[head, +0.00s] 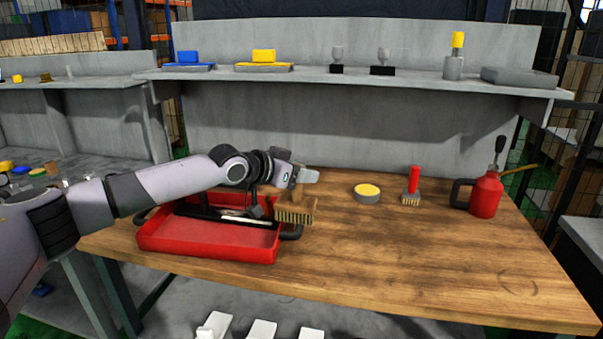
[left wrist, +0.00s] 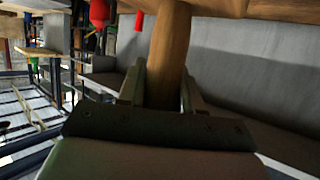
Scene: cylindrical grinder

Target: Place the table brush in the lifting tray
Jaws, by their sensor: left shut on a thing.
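The table brush (head: 295,213) has a wooden handle and a block of pale bristles. My left gripper (head: 299,176) is shut on its handle, with the bristles hanging downward. In the left wrist view the round wooden handle (left wrist: 170,45) stands between the two fingers of my left gripper (left wrist: 160,92). The red lifting tray (head: 205,248) lies on the wooden bench, with dark handles at its ends. The brush shows at the tray's right end, over or in front of the right handle; its exact height above the bench is unclear. My right gripper is not in view.
A dark piece and a pale long tool (head: 243,219) lie in the tray. To the right on the bench (head: 420,260) are a yellow-topped round tin (head: 367,194), a red-handled brush (head: 411,187) and a red oil can (head: 485,195). The bench front is clear. A grey shelf (head: 410,78) runs behind.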

